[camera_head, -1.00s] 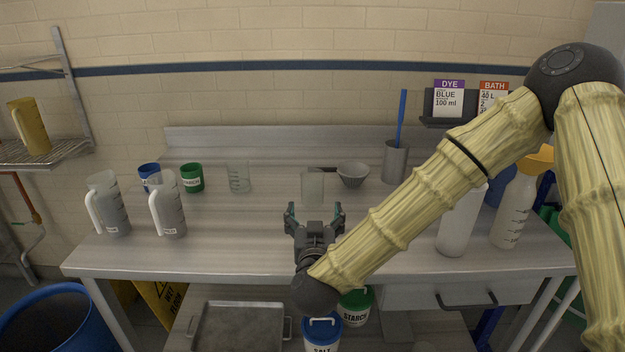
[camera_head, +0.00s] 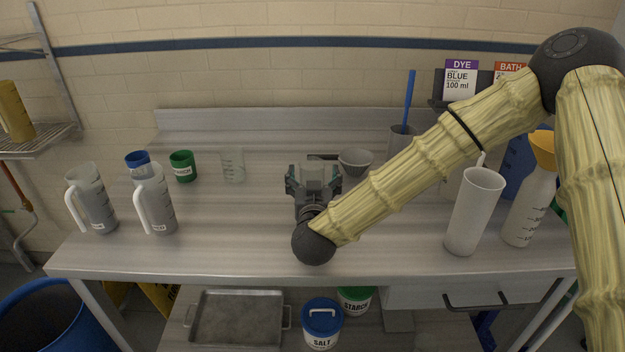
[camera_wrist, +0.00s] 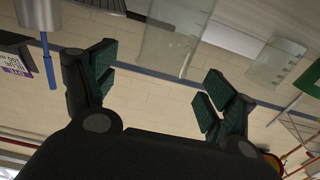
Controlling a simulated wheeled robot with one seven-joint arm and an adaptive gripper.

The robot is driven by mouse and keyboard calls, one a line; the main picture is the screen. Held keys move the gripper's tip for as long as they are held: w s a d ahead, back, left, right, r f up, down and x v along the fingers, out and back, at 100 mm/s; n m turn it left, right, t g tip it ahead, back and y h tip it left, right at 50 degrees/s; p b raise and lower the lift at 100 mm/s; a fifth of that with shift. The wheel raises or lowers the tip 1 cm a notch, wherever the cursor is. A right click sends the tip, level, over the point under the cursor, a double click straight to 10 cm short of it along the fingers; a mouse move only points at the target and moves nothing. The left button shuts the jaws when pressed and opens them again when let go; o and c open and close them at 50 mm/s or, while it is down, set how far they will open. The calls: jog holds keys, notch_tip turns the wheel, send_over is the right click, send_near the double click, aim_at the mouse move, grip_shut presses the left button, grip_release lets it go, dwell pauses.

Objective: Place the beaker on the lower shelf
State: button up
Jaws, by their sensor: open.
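A clear glass beaker (camera_head: 317,172) stands on the table straight ahead of my gripper (camera_head: 313,184), partly hidden by it in the head view. My gripper is open, with its fingers low over the tabletop. In the wrist view, which is upside down, the beaker (camera_wrist: 175,45) shows above and between the spread fingers (camera_wrist: 160,78); I cannot tell whether they touch it. A second clear beaker with marks (camera_head: 232,166) stands to the left, also in the wrist view (camera_wrist: 276,62). The lower shelf (camera_head: 432,332) is under the table.
On the lower shelf are a metal tray (camera_head: 238,318), a blue-lidded salt tub (camera_head: 322,325) and a green-lidded starch tub (camera_head: 355,300). Jugs (camera_head: 156,205) and cups stand at left, a grey bowl (camera_head: 355,162) behind right, and a white cylinder (camera_head: 472,215) and bottle (camera_head: 528,205) at right.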

aim_at(312, 158)
jog(key=shift+w+a+f+p, duration=0.1)
jog(key=shift+w+p, duration=0.25)
jog(key=shift+w, duration=1.05)
jog(key=shift+w+a+f+p, duration=0.1)
jog(key=shift+w+p, duration=0.2)
jog(key=shift+w, duration=1.1)
jog(key=c, duration=1.2)
jog(key=shift+r, duration=0.2)
